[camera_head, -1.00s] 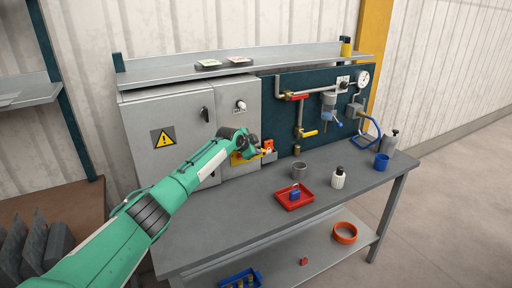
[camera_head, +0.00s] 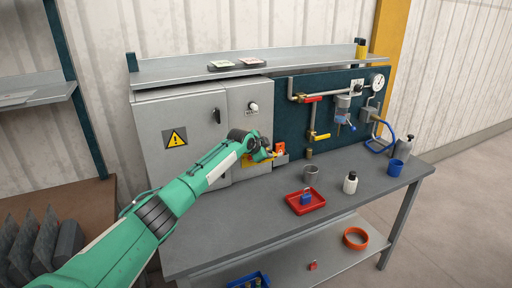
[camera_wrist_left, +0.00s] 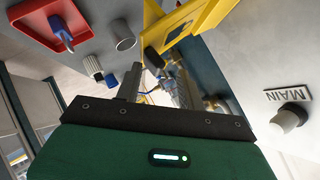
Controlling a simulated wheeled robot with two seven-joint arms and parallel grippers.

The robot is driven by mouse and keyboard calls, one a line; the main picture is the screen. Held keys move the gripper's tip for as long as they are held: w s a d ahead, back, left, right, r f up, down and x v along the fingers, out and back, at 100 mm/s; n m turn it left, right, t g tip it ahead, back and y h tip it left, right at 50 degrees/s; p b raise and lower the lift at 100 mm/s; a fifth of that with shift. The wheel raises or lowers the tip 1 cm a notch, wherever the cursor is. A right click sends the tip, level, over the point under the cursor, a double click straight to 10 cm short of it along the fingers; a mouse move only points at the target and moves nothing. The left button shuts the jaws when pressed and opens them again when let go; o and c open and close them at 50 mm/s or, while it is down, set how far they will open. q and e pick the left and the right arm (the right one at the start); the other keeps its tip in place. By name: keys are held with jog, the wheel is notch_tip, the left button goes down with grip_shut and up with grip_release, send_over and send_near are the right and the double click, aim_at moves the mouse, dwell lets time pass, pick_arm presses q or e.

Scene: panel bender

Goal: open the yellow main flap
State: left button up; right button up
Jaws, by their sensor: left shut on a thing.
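The yellow main flap (camera_head: 249,162) is low on the narrow right section of the grey cabinet (camera_head: 177,109), partly hidden by my left gripper. In the left wrist view the flap (camera_wrist_left: 200,18) is a yellow frame at the top, and it seems to stand out from the grey cabinet face. My left gripper (camera_head: 268,155) is shut on the flap's edge; the exact contact is hard to make out. The MAIN label (camera_wrist_left: 289,95) and a round knob (camera_wrist_left: 290,118) are on the cabinet face to the right. My right gripper is not in view.
A pipe panel (camera_head: 328,117) stands right of the cabinet.

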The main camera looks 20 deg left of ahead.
pick_arm(q)
jog(key=shift+s+a+r, duration=0.15)
jog(key=shift+s+a, duration=0.5)
jog(key=shift+a, duration=0.05)
jog(key=d+b+v, duration=0.1)
jog(key=b+v, duration=0.2)
jog(key=v, duration=0.9)
jog(key=shift+r, duration=0.2)
jog(key=shift+d, duration=0.1)
